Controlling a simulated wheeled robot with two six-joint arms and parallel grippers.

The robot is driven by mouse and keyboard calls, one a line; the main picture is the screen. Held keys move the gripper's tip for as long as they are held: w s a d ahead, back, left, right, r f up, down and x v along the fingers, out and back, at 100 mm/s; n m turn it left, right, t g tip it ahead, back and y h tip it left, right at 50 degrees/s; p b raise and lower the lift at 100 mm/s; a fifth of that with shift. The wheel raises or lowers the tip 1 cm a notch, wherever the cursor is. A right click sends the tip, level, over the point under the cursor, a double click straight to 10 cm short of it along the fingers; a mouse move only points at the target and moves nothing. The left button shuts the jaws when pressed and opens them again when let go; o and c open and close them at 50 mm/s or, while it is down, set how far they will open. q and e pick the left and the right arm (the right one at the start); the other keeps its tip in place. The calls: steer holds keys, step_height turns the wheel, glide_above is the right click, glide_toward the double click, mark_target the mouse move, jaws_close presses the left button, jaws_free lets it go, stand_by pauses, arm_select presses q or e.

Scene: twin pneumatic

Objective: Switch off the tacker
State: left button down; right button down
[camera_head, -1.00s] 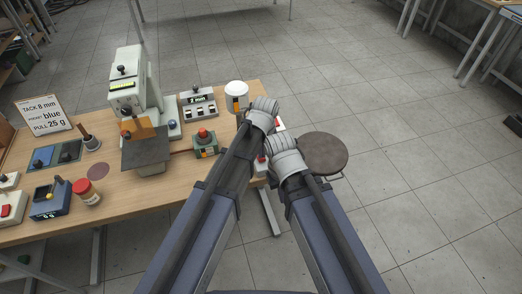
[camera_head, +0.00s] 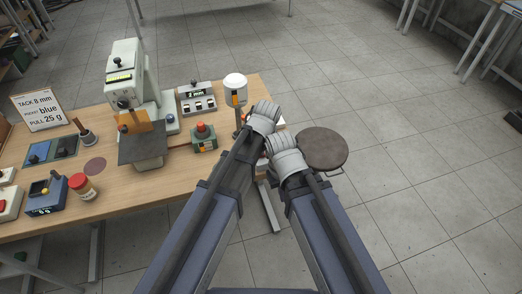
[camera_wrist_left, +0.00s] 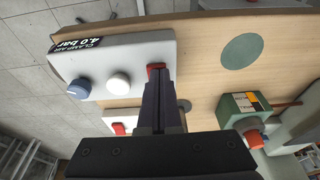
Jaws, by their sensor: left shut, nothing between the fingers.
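The tacker looks to be the pale upright machine (camera_head: 124,82) with a lit display and an orange part over a dark plate, at the back of the bench. In the left wrist view my left gripper (camera_wrist_left: 157,76) is shut and empty. Its tips are at a red rocker switch (camera_wrist_left: 154,71) on a white box (camera_wrist_left: 140,50) labelled "CLAMP AIR 4.0 bar", with blue and white knobs. I cannot tell whether they touch. A second red switch (camera_wrist_left: 118,128) shows lower left. In the head view my arms hide both grippers and most of the right bench end.
A green box with a red button (camera_head: 203,138) stands left of my arm, also in the wrist view (camera_wrist_left: 246,108). A white-topped post (camera_head: 235,88) stands close behind my left wrist. A round stool (camera_head: 322,149) is right of the bench.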

arm_select(q)
steer(key=shift+w+d+r, duration=0.1)
steer(key=shift+w+r, duration=0.2)
steer(key=shift+w, duration=0.2)
arm_select(e)
steer(key=shift+w+a+r, duration=0.25)
steer(key=shift+w+r, duration=0.05)
arm_select(q)
steer(key=shift+w, duration=0.1)
steer(key=shift+r+p, duration=0.1)
steer(key=shift+p, duration=0.3)
arm_select(e)
steer(key=shift+s+r, duration=0.1)
